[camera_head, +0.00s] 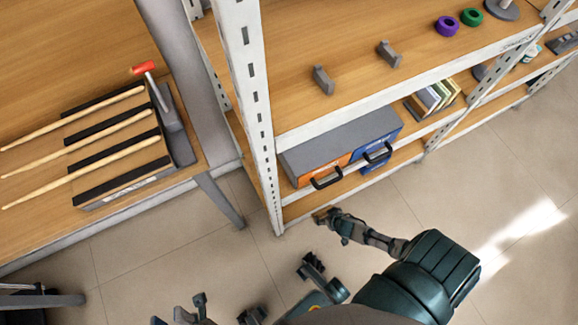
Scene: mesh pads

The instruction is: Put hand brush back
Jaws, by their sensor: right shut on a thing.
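My right gripper (327,217) is at the front edge of the lowest shelf (301,207), just below the orange drawer. It is shut on a small, dark brownish thing at its tip, likely the hand brush. Most of that thing is hidden by the shelf edge and the gripper, and its bristles cannot be made out. I cannot tell whether it touches the shelf board. No other hand brush can be made out. My left gripper cannot be made out in this view.
Above the gripper, an orange drawer (316,169) and a blue drawer (376,151) have black handles jutting forward. A white shelf post (252,90) stands at the left. Left of it, a table (60,40) holds wooden sticks and a red-headed hammer (144,68). The floor at right is clear.

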